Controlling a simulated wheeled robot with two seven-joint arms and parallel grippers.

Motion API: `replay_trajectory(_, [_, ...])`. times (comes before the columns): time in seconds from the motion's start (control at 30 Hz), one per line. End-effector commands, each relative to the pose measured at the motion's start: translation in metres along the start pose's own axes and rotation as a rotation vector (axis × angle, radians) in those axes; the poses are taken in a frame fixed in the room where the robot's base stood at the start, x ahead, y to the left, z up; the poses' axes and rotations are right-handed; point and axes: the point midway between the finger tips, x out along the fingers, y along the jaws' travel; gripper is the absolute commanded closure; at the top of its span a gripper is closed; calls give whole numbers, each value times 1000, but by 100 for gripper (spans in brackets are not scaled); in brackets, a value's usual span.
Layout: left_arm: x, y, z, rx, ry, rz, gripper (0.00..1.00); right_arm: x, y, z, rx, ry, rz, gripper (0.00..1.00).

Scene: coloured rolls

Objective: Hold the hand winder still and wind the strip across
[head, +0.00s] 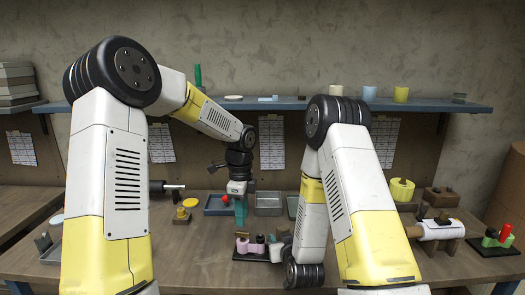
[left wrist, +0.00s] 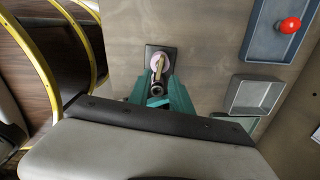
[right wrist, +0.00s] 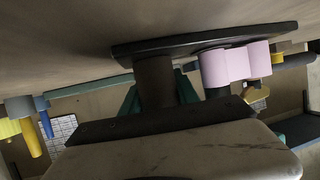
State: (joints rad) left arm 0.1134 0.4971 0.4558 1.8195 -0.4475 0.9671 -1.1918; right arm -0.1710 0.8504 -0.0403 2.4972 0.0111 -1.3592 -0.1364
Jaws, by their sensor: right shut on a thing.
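The hand winder has a black base (head: 250,257) on the table and pink rolls (head: 243,245). In the right wrist view its pink rolls (right wrist: 235,65) hang beside a dark upright post (right wrist: 155,78), the picture being upside down. My right gripper (right wrist: 158,95) has its teal fingers on both sides of that post and is shut on it; my right arm partly hides it in the head view. My left gripper (head: 240,208) points down just above the winder. In the left wrist view its fingers stand apart on either side of a brass crank (left wrist: 158,66) over a pink roll. The strip is not distinguishable.
Blue and grey trays (head: 268,205) stand behind the winder, one holding a red ball (head: 225,199). A yellow roll on a stand (head: 183,212) is to the left. A white roll (head: 435,230) and a block with red and green pegs (head: 495,240) are right. A shelf (head: 260,104) spans the wall.

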Motion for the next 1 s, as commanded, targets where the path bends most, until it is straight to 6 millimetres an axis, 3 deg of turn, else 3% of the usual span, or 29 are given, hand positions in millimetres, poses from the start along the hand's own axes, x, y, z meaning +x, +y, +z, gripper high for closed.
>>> replay_trajectory(0.5, [46,0,0,0,-1,1,75,-1,0,4,0,-10,1,100])
replay_trajectory(0.97, [52,0,0,0,0,0,75,-1,0,3,0,-9,1,100])
replay_trajectory(1.0, [52,0,0,0,0,0,80,-1,0,3,0,-9,1,100])
